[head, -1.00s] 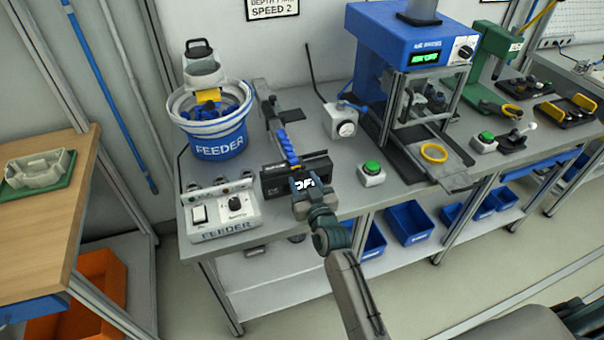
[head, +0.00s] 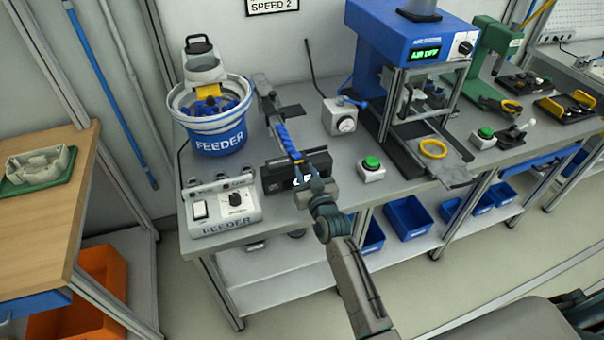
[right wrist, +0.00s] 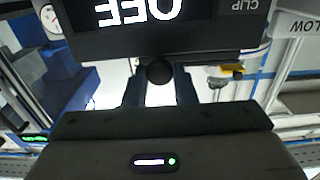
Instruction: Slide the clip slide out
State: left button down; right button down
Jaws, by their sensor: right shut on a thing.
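The clip slide unit is a black block (head: 275,180) at the front edge of the bench, below a row of blue clips (head: 284,137) on a sloping track. White "OFF" lettering shows on it, and "CLIP" also shows on the dark block in the right wrist view (right wrist: 165,42). A round black knob (right wrist: 159,72) sticks out under the block. My right gripper (head: 313,184) is at the block's front, its fingers shut on the knob; the fingers hide the knob in the head view. My left gripper is not in view.
A blue and white feeder bowl (head: 218,140) and a feeder control box (head: 222,208) stand left of the block. A green button box (head: 371,170) is close on the right, with a blue press (head: 400,40) beyond. Open floor lies in front of the bench.

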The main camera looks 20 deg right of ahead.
jog(key=d, duration=0.6)
jog(key=shift+w+d+b, duration=0.1)
jog(key=shift+d+b, duration=0.25)
jog(key=shift+d, duration=0.05)
jog(key=shift+a, duration=0.1)
jog(key=c, duration=1.5)
grip_release()
jog(key=o, duration=0.3)
jog(key=shift+d, duration=0.3)
jog(key=shift+a, duration=0.1)
jog(key=s, duration=0.7)
jog(key=s+b, duration=0.1)
jog(key=s, duration=0.2)
jog(key=shift+s+d, duration=0.3)
jog(key=shift+s, duration=0.1)
